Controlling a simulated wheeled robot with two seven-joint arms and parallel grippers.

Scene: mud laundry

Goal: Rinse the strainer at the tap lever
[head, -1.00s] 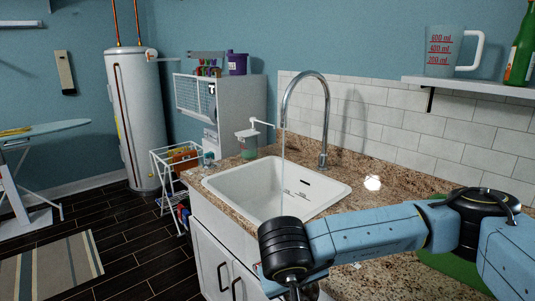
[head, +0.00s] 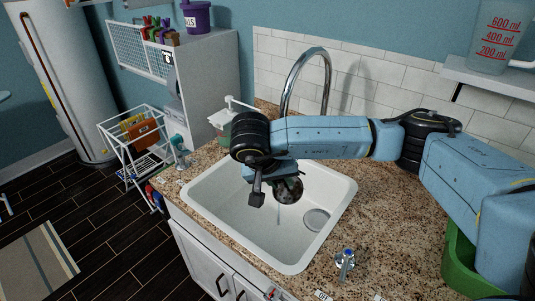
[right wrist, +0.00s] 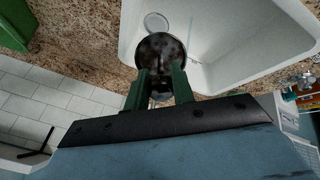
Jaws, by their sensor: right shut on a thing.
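My right gripper (head: 275,178) reaches over the white sink (head: 215,205) and is shut on the strainer. The strainer (head: 289,190) is a dark, round piece with speckles, held above the basin below the tap. In the right wrist view the strainer (right wrist: 160,50) sits between the green fingers of the gripper (right wrist: 160,85). The chrome tap (head: 325,80) arches behind my arm, which hides its outlet. A thin water stream (head: 279,215) shows below the strainer. The tap lever (head: 346,262), blue-topped, stands on the counter right of the sink. My left gripper is out of view.
The basin has a round drain (head: 317,219). A green bin (head: 460,258) stands at the right on the granite counter (head: 385,215). A soap dispenser (head: 225,122) is behind the sink at left. A shelf (head: 490,75) with a measuring jug (head: 497,38) hangs above right.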

